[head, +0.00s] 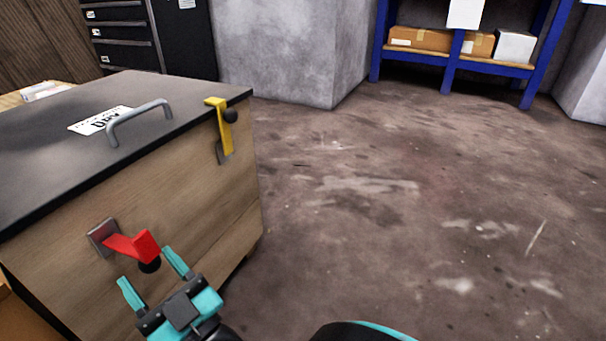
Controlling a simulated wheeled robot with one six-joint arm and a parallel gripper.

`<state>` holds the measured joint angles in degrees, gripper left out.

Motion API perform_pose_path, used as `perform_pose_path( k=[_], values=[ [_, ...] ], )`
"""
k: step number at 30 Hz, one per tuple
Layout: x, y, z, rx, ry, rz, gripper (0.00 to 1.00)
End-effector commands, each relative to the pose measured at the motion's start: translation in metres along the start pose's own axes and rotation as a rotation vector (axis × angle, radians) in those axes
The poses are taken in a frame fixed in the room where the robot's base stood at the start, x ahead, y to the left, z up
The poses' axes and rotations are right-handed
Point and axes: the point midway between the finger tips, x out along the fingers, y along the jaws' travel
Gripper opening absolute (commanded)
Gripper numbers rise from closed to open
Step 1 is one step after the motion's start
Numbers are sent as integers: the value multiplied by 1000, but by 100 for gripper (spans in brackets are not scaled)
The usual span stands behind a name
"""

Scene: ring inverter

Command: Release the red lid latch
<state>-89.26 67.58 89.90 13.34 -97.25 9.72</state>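The red lid latch (132,246) is on the front wooden face of a box (190,195) with a dark lid (65,135). It sits on a grey metal plate (103,236) and sticks out from the face, well below the lid edge, with a black knob (149,265) under its outer end. A yellow latch (222,125) with a black knob hooks over the lid's edge near the right corner. My gripper (153,272) is open, its two teal fingers spread apart. The fingertips are close to the red latch's outer end; I cannot tell whether they touch it.
A grey handle (139,120) and a white label (98,121) are on the lid. A dark drawer cabinet (125,40), a concrete pillar (285,50) and a blue shelf (447,72) with cartons stand behind. The floor (420,210) to the right is clear.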

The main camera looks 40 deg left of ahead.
Motion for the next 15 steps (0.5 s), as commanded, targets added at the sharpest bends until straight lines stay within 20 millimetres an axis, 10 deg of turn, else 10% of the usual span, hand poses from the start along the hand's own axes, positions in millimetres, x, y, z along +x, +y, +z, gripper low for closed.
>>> perform_pose_path(
  k=[15],
  values=[
    [-54,0,-3,0,-5,0,56]
  ],
)
